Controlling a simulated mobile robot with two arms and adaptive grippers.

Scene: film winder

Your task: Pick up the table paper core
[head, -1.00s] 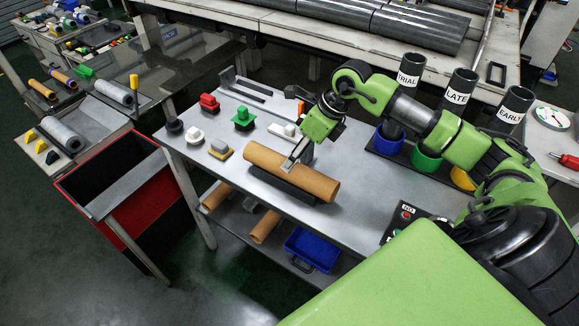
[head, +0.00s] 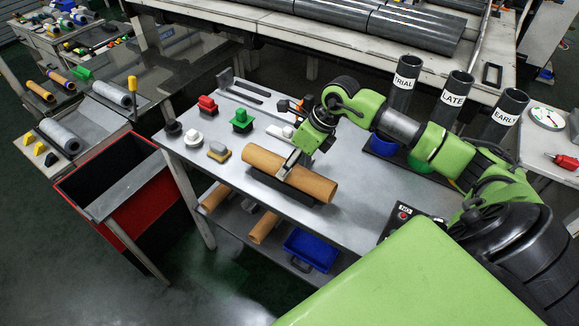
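The brown paper core (head: 315,184) lies lengthwise on a dark cradle (head: 262,181) on the grey table. My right gripper (head: 288,165) is over the middle of the core, with a light metal finger across its near upper side. The far finger is hidden behind the core and the wrist, so I cannot tell whether the gripper has closed. The core shows no clear gap from the cradle. My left gripper is not in view.
Red, green and white knobbed pieces (head: 241,121) and a yellow-grey block (head: 218,152) stand left of the core. Labelled dark tubes (head: 453,100) stand at the right. More brown cores (head: 264,227) and a blue bin (head: 310,249) sit below. A red bin (head: 88,213) adjoins the left.

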